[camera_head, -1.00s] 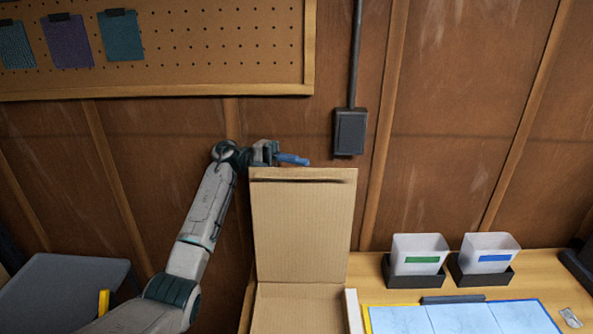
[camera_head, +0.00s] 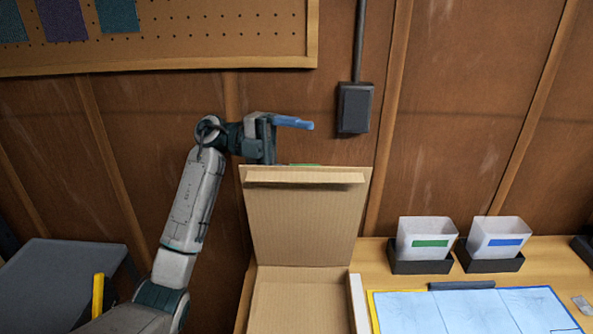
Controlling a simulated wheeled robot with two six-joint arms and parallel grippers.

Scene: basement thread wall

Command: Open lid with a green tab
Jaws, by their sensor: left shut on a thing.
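A cardboard box (camera_head: 300,306) stands open at the bottom centre. Its lid (camera_head: 302,225) stands upright at the back, with a folded flap (camera_head: 304,178) along its top edge. A sliver of the green tab (camera_head: 304,164) shows just behind that edge; most of it is hidden. My right gripper does not show.
A bin with a green label (camera_head: 430,244) and a bin with a blue label (camera_head: 497,243) stand right of the box. Light blue sheets (camera_head: 470,311) lie before them. A dark wall box (camera_head: 355,108) hangs above right. A grey surface (camera_head: 60,280) is at left.

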